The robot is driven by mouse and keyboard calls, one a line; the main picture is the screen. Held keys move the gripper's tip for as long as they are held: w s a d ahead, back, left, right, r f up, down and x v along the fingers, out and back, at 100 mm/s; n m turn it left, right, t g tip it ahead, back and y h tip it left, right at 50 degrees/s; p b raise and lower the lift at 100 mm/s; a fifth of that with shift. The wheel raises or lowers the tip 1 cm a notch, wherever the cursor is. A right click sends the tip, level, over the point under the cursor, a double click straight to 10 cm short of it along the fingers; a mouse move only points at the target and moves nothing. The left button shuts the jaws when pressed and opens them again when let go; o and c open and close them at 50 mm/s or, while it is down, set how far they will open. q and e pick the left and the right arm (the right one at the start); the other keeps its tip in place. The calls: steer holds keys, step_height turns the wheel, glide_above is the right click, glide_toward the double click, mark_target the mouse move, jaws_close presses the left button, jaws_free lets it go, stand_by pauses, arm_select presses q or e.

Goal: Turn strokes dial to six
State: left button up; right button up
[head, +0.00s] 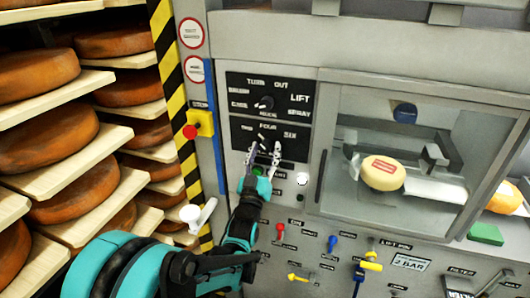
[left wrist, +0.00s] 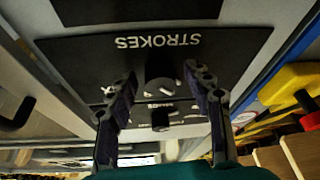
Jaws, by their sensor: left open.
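The strokes dial (head: 263,142) is a dark round knob on the lower black panel (head: 238,135), under the marks TWO, FOUR and SIX. In the left wrist view, where the lettering is upside down, the dial (left wrist: 160,67) shows beside the word STROKES. A light pointer mark is partly visible on it, but I cannot tell its exact setting. My left gripper (head: 264,150) is open, with its fingers on either side of the dial. In the left wrist view the gripper (left wrist: 160,80) shows gaps beside the knob. My right gripper is not in view.
Another dial (head: 265,103) sits on the upper black panel. A yellow box with a red button (head: 190,131) is to the left. A glass window (head: 410,150) with a cheese (head: 382,173) behind it is to the right. Several small levers stand below. Racked cheese wheels (head: 60,135) fill the left.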

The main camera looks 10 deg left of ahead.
arm_select(q)
steer(key=c, duration=1.1)
steer(key=shift+c, duration=0.2)
